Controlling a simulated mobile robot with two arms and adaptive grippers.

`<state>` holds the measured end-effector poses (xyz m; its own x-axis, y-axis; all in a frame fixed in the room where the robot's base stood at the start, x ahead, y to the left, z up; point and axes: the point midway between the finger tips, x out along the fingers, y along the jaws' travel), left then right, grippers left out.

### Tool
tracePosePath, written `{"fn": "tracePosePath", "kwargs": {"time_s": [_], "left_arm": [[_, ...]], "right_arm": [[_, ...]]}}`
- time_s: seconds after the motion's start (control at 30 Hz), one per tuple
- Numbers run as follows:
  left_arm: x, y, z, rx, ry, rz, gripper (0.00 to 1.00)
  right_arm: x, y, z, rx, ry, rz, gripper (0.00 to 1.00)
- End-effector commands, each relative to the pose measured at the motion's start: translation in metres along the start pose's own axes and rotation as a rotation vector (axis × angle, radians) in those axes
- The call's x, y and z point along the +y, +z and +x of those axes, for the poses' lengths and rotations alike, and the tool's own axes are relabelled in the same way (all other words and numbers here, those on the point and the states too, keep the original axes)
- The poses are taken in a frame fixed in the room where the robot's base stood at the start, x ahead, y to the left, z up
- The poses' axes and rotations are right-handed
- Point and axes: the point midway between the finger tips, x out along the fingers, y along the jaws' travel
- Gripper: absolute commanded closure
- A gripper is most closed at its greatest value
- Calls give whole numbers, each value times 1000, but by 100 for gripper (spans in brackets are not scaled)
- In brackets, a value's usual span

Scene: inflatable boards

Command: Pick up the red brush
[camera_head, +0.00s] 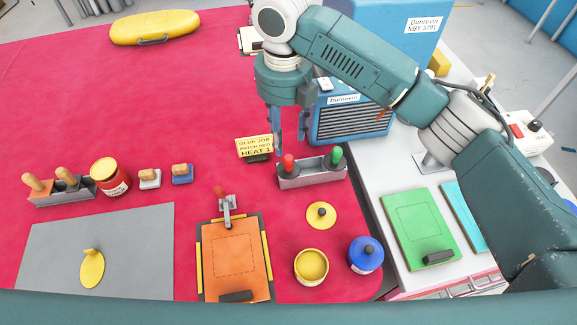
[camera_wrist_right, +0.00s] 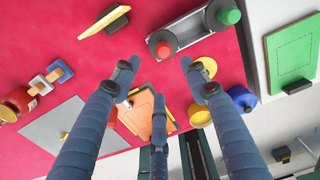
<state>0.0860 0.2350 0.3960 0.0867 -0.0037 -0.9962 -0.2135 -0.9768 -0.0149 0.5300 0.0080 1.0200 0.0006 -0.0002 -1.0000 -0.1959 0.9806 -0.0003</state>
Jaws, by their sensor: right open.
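The red brush (camera_head: 288,162) stands upright in the left end of a grey holder (camera_head: 318,178). A green-topped brush (camera_head: 336,156) stands in the right end of the holder. My right gripper (camera_head: 290,138) points down close to the red brush, on its far side, with its fingers apart and nothing between them. In the right wrist view, the red brush (camera_wrist_right: 163,46) lies beyond the open fingers (camera_wrist_right: 159,72), and the green-topped brush (camera_wrist_right: 228,15) is to its right. My left gripper is not in view.
A yellow sign (camera_head: 255,146) stands just left of the holder. A blue machine (camera_head: 352,122) is behind and right. In front are an orange board (camera_head: 234,262), a yellow pot (camera_head: 311,266) and a blue jar (camera_head: 365,255). The red table (camera_head: 120,110) is clear at far left.

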Motion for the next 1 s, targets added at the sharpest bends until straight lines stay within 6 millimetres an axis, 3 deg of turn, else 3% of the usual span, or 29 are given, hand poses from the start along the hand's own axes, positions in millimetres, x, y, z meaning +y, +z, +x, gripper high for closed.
{"fn": "tracePosePath", "kwargs": {"time_s": [0.1, 0.43, 0.77, 1.0], "left_arm": [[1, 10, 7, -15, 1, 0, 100], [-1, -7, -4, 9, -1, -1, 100], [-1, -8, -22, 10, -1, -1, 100], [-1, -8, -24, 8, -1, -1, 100]], "right_arm": [[0, 0, 13, 2, -1, 1, 55], [-1, 0, 57, 2, 0, 1, 55], [-10, -3, 91, 4, -1, 2, 55], [-9, -2, 114, -1, -1, 1, 55]]}}
